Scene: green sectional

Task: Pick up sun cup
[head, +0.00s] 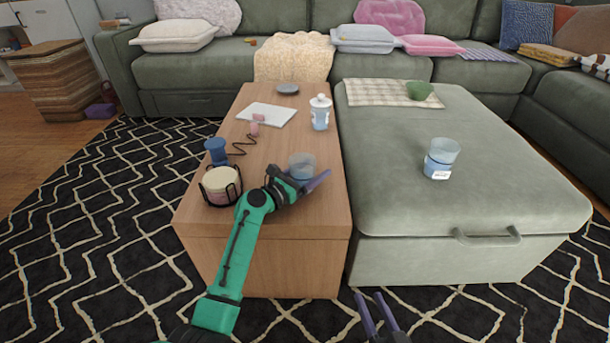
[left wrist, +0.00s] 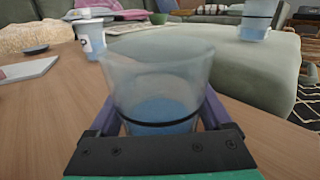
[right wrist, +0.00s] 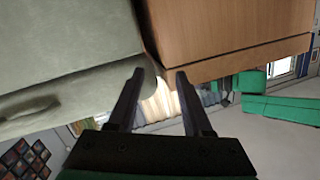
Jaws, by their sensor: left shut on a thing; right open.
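A clear, bluish cup (head: 302,163) stands on the wooden table near its right edge. My left gripper (head: 314,184) is shut on this cup; in the left wrist view the cup (left wrist: 160,80) is upright between the fingers, with a dark band and a blue lower part. I cannot tell whether its base touches the table. A similar clear cup (head: 441,158) with a blue lower part and a white label stands on the green ottoman. No sun mark is readable on either cup. My right gripper (head: 376,300) is open and empty, low in front of the furniture.
The table (head: 262,215) also holds a candle in a black wire holder (head: 222,186), a blue spool-like item (head: 216,151), a white lidded cup (head: 320,112), a white tablet-like slab (head: 267,114) and a grey dish (head: 288,88). The ottoman (head: 400,215) has free room around its cup.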

